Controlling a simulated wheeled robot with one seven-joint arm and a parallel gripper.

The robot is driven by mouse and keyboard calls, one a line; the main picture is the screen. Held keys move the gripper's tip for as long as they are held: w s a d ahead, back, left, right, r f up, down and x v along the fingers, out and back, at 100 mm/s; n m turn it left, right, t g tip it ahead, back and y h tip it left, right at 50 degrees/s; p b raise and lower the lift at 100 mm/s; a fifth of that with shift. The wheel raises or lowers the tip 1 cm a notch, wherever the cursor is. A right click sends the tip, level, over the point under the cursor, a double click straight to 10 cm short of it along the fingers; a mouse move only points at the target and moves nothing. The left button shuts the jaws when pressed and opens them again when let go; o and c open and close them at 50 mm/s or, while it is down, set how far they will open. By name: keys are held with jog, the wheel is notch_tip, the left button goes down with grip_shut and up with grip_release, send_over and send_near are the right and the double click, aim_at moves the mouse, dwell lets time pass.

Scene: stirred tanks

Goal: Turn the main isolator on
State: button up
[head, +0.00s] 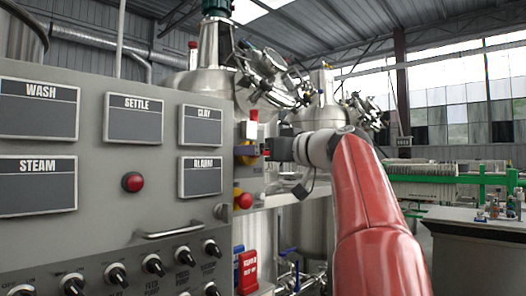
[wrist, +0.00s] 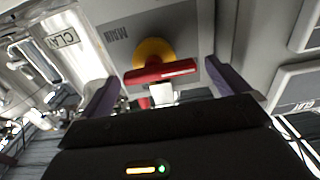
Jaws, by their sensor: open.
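The main isolator is a red bar handle (wrist: 165,72) on a yellow round base (wrist: 152,50), on a grey panel lettered MAIN. In the wrist view the bar lies across the picture, slightly tilted. My gripper (wrist: 160,76) is open, with one dark finger beyond each end of the bar. No touch between fingers and bar can be made out. In the head view the isolator (head: 246,152) is on the panel's side, partly hidden by my gripper (head: 264,150), which reaches it from the right.
The grey control panel (head: 95,120) has signs, a red button (head: 132,182), a bar handle (head: 170,231) and several knobs. A red button on yellow (head: 243,200) is just below the isolator. Steel tanks (head: 212,80) stand behind. A bench (head: 475,222) is at the right.

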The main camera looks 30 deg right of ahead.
jog(key=c, duration=1)
jog(key=shift+m, duration=0.3)
jog(key=shift+w+d+m+p, duration=0.15)
jog(key=shift+m+p, duration=0.7)
jog(key=shift+m, duration=2.05)
jog(key=shift+d+m+p, duration=0.25)
jog(key=shift+m+p, duration=0.55)
jog(key=shift+m, duration=2.1)
jog(key=shift+w+d+m+p, duration=0.15)
jog(key=shift+m+p, duration=0.7)
jog(key=shift+m, duration=2.05)
